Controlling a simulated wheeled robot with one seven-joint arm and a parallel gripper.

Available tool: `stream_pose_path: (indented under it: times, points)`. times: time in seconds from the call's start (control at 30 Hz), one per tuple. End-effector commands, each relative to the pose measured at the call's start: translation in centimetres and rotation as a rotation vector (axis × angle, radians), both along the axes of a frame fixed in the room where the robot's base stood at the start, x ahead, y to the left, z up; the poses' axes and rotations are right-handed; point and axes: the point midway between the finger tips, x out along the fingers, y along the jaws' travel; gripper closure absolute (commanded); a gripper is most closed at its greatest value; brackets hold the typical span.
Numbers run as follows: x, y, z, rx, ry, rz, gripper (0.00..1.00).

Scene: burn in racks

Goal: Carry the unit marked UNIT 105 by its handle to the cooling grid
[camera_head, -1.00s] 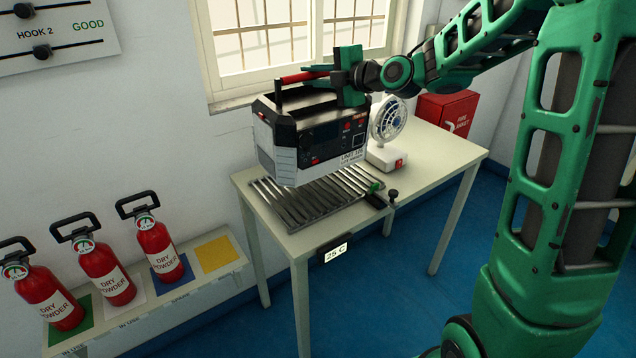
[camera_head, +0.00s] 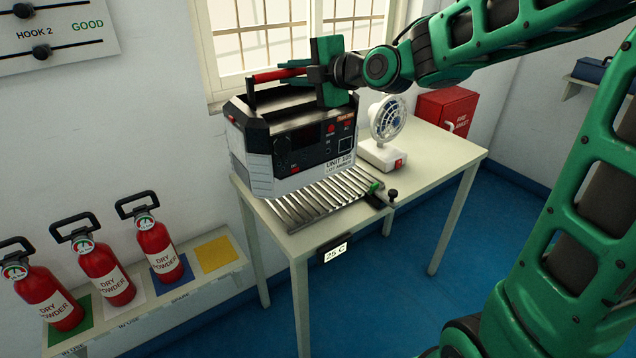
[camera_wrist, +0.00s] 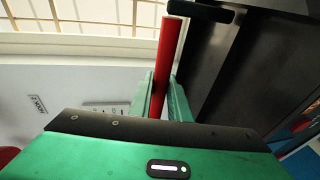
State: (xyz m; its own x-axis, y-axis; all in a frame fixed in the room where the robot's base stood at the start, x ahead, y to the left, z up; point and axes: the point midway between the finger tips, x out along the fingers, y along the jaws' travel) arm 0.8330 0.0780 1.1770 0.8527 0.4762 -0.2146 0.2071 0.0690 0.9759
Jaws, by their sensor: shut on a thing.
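The unit marked UNIT 105 (camera_head: 315,152) is a black and white box with a red handle (camera_head: 278,74) on top. My gripper (camera_head: 300,72) is shut on that red handle. In the wrist view the red handle (camera_wrist: 166,60) runs between the two green fingers (camera_wrist: 163,98). The unit hangs roughly level over the cooling grid (camera_head: 318,200), a rack of metal bars on the table. The unit covers the grid's back left part. I cannot tell whether its underside touches the bars.
A white fan (camera_head: 386,130) stands right of the unit on the table (camera_head: 440,150). A red box (camera_head: 446,108) is behind. Red extinguishers (camera_head: 105,270) stand on a low shelf at left. A window is behind the arm.

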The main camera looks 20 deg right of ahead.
Motion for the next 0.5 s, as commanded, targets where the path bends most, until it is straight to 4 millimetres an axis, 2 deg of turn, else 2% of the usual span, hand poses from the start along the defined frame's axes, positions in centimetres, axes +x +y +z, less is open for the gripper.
stream_pose_path:
  times: [0.03,0.27,0.37,0.5]
  points:
    - [0.7,0.9,0.7,0.002,-0.011,0.006,1.0]
    - [2.5,3.1,0.7,0.0,0.0,0.002,1.0]
    - [2.8,3.2,0.7,0.0,0.001,0.0,1.0]
    - [3.4,2.4,0.0,0.0,0.005,-0.003,1.0]
